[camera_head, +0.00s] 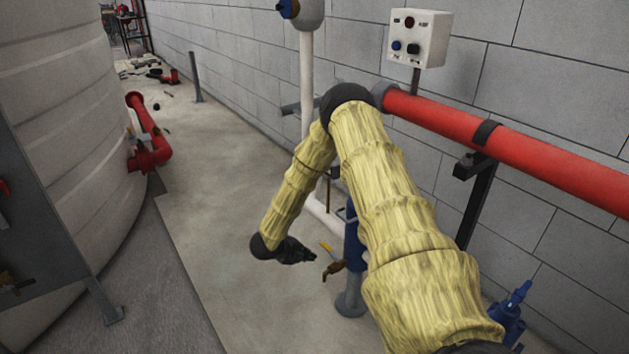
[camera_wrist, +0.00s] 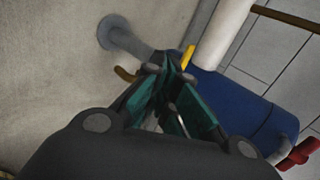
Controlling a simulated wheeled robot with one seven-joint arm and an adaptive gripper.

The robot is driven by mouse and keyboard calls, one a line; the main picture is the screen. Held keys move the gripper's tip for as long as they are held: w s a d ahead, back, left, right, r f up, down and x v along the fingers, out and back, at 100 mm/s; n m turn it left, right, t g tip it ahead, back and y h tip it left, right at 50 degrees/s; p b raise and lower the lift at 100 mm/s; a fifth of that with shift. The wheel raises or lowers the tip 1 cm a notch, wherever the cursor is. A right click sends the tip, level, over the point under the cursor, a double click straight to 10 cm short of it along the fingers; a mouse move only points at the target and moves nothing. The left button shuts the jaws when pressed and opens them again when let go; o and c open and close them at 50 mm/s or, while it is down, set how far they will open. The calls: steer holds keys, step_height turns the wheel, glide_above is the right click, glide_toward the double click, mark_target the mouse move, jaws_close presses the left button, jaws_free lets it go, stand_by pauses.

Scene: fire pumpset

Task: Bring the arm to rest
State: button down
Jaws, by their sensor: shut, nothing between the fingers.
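My arm, in a yellow sleeve, reaches up and folds down at a dark elbow in the head view. My gripper (camera_head: 298,254) hangs at its lower end, small and dark, above the concrete floor (camera_head: 225,255). In the wrist view my gripper (camera_wrist: 165,72) is shut and empty, its fingertips together. A tap with a yellow lever (camera_head: 327,248) is just right of the gripper in the head view. The yellow lever also shows beyond the fingertips in the wrist view (camera_wrist: 188,56). I cannot tell whether they touch.
A blue pipe section (camera_wrist: 232,100) lies close on the right in the wrist view. A red pipe (camera_head: 540,155) and a control box (camera_head: 419,38) are along the block wall. A large white tank (camera_head: 65,100) stands left. The floor between is mostly clear.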

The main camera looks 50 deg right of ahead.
steer(key=v, duration=0.7)
steer(key=shift+w+r+p, duration=0.2)
steer(key=shift+p, duration=0.25)
steer(key=shift+a, duration=0.2)
steer(key=s+a+f+n+t+y, duration=0.2)
steer(key=s+a+f+n+t, duration=0.15)
steer(key=a+n, duration=0.55)
steer(key=s+a+f+n+t+y, duration=0.25)
steer(key=a+f+n, duration=0.25)
steer(key=a+n, duration=0.45)
steer(key=s+a+n+g+y, duration=0.2)
steer(key=s+a+n, duration=0.35)
steer(key=s, duration=0.35)
steer(key=s+a+f+n+g+y, duration=0.1)
steer(key=s+a+n, duration=0.3)
steer(key=s+n, duration=0.45)
steer(key=s+a+n+g+y, duration=0.2)
steer(key=s+a+n, duration=0.3)
steer(key=s, duration=0.6)
step_height(320, 180, up, 20)
steer(key=p, duration=2)
steer(key=shift+w+f+m+p, duration=0.25)
steer(key=shift+w+m+p, duration=0.1)
steer(key=shift+w, duration=0.1)
steer(key=shift+s, duration=0.1)
